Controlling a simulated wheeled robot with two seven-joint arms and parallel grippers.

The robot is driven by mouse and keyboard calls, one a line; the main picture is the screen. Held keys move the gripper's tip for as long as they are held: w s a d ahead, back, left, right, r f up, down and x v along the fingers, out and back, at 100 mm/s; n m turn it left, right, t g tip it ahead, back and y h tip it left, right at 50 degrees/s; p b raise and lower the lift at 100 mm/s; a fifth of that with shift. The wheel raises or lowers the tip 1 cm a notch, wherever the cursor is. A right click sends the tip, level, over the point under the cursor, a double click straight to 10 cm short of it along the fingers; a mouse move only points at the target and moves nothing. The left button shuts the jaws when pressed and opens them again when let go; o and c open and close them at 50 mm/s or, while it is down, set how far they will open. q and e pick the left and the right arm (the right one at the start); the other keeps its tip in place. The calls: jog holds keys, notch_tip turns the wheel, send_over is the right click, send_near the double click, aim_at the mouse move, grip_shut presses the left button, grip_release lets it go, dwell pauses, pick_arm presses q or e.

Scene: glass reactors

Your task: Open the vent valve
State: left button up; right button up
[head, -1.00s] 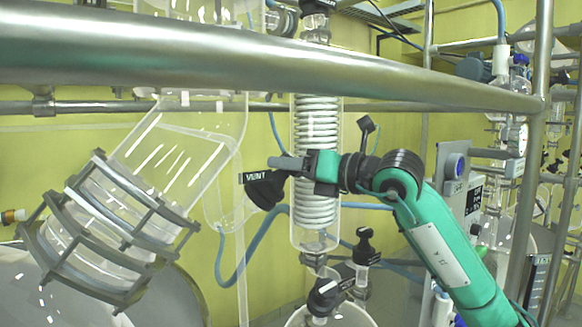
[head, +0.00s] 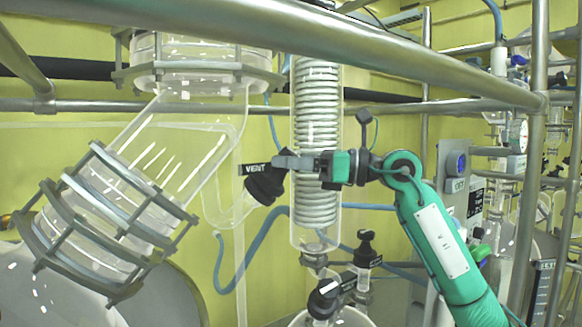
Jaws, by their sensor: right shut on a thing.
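The vent valve has a black knob (head: 264,188) with a "VENT" label (head: 255,169) above it. It sits on the glass vessel, left of the coil condenser (head: 316,150). My right gripper (head: 284,164) reaches in from the right, across the front of the condenser. Its fingers are shut on the vent valve at the knob's upper right. The exact contact is small and partly hidden by the fingers. My left gripper is not in view.
A steel rail (head: 300,36) crosses above my right arm. A caged glass joint (head: 105,225) stands at the left. Below are a black-capped valve (head: 365,246) and another black knob (head: 324,300). A blue hose (head: 228,270) loops beneath the vent valve.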

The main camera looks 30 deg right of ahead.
jog(key=shift+n+g+y, duration=0.3)
jog(key=shift+n+g, duration=0.1)
jog(key=shift+n, duration=0.2)
jog(key=o, duration=1)
jog(key=shift+s+d+f+b, duration=0.15)
jog(key=shift+d+b, duration=0.15)
jog(key=shift+b, duration=0.05)
jog(key=r+b+v, duration=0.1)
jog(key=b+v, duration=0.4)
jog(key=v, duration=0.8)
jog(key=shift+f, duration=0.4)
